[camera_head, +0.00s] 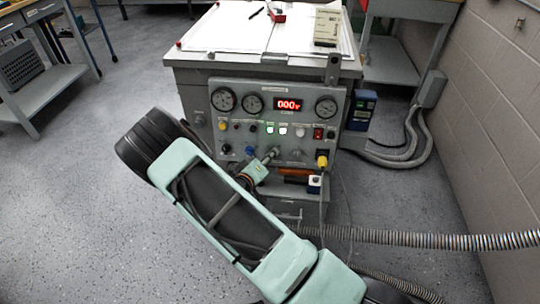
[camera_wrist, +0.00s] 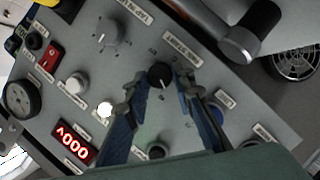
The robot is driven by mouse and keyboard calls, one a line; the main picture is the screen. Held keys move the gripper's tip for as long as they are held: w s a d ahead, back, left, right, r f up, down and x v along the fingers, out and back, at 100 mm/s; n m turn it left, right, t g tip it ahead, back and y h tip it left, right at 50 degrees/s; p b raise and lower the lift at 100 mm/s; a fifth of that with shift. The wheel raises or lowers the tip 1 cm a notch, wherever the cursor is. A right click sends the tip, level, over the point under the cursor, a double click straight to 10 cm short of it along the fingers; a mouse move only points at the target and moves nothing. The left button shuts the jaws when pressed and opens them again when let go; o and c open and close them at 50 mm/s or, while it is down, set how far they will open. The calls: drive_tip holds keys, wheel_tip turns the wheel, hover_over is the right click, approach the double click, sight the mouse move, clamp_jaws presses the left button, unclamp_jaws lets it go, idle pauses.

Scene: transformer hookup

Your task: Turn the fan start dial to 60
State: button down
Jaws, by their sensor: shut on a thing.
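A black round dial (camera_wrist: 159,75) with a white pointer line sits on the grey control panel (camera_wrist: 225,145) in the wrist view. A printed scale with small numbers surrounds it, and the label above it is too blurred to read for certain. My gripper (camera_wrist: 161,77) has its two fingers on opposite sides of this dial, shut on it. The pointer line faces down in the wrist view, between the fingers. The exact scale value cannot be read. In the head view my gripper (camera_head: 268,157) reaches the lower middle of the panel and hides the dial.
A grey knob (camera_wrist: 110,36) with its own scale is close by. A red display (camera_wrist: 72,146) reads 000.

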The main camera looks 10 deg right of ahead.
drive_tip(key=n+t+b, duration=0.1)
drive_tip(key=n, duration=0.2)
drive_tip(key=n+t+h+b, duration=0.1)
drive_tip(key=n, duration=0.3)
drive_tip(key=n+t+b, duration=0.1)
drive_tip(key=n+b, duration=0.1)
drive_tip(key=n, duration=0.1)
drive_tip(key=shift+f, duration=0.3)
drive_tip(key=shift+n+h, duration=0.3)
drive_tip(key=shift+n, duration=0.1)
drive_tip(key=c, duration=1.6)
unclamp_jaws()
drive_tip(key=shift+s, duration=0.1)
drive_tip(key=v, duration=1.2)
